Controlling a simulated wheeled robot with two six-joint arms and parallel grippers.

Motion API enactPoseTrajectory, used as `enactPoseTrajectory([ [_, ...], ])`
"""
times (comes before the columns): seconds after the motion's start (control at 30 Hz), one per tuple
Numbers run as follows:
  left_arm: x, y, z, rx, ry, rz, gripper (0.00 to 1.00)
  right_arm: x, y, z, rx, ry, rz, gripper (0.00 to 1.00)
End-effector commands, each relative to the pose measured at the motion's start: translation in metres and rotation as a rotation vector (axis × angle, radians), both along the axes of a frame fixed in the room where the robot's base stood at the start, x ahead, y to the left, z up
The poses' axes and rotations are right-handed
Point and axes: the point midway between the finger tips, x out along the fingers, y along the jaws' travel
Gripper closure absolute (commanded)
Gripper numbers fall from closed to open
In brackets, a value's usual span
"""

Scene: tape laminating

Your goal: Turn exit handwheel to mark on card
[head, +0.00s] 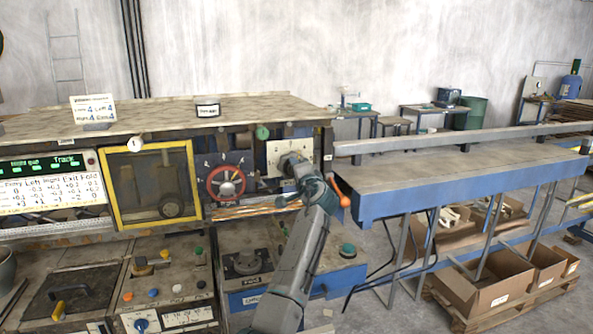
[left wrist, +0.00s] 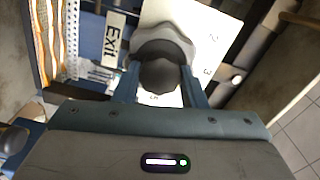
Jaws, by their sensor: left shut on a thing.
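The exit handwheel is a dark grey lobed knob (left wrist: 165,45), seen in the left wrist view in front of a white numbered dial plate (left wrist: 218,30). An "Exit" label (left wrist: 112,38) is beside it. In the head view the plate (head: 280,150) is on the machine front, with the knob mostly hidden by my gripper. My left gripper (head: 293,168) is shut on the knob, its fingers on either side (left wrist: 160,80). The knob's pointer cannot be made out. The white card (head: 93,109) stands on the machine top, with blue 4s beside its words. My right gripper is out of view.
A red handwheel (head: 226,182) is left of the gripper, beside a yellow-framed window (head: 154,184). An orange handle (head: 340,192) sticks out just right of the gripper. A blue-sided table (head: 450,178) extends right, with cardboard boxes (head: 497,285) below.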

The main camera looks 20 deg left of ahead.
Motion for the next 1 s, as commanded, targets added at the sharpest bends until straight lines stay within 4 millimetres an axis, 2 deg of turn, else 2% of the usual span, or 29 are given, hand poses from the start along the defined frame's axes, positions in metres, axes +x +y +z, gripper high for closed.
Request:
enactPoseTrajectory([
  [0.33, 0.0, -0.0004, -0.0018, 0.104, 0.074, -0.001, 0.85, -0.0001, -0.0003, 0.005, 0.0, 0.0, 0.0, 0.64],
  [0.87, 0.0, -0.0005, -0.0027, 0.119, 0.084, -0.001, 0.85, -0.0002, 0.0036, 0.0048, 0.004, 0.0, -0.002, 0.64],
  [0.9, 0.0, -0.0005, -0.0027, 0.119, 0.084, -0.001, 0.54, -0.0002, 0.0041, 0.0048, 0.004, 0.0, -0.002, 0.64],
  [0.97, 0.0001, -0.0004, -0.0026, 0.119, 0.084, -0.001, 0.43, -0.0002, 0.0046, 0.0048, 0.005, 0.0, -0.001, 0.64],
  [1.0, 0.0, -0.0004, -0.0024, 0.119, 0.084, -0.001, 0.41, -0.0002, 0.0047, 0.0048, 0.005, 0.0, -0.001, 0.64],
])
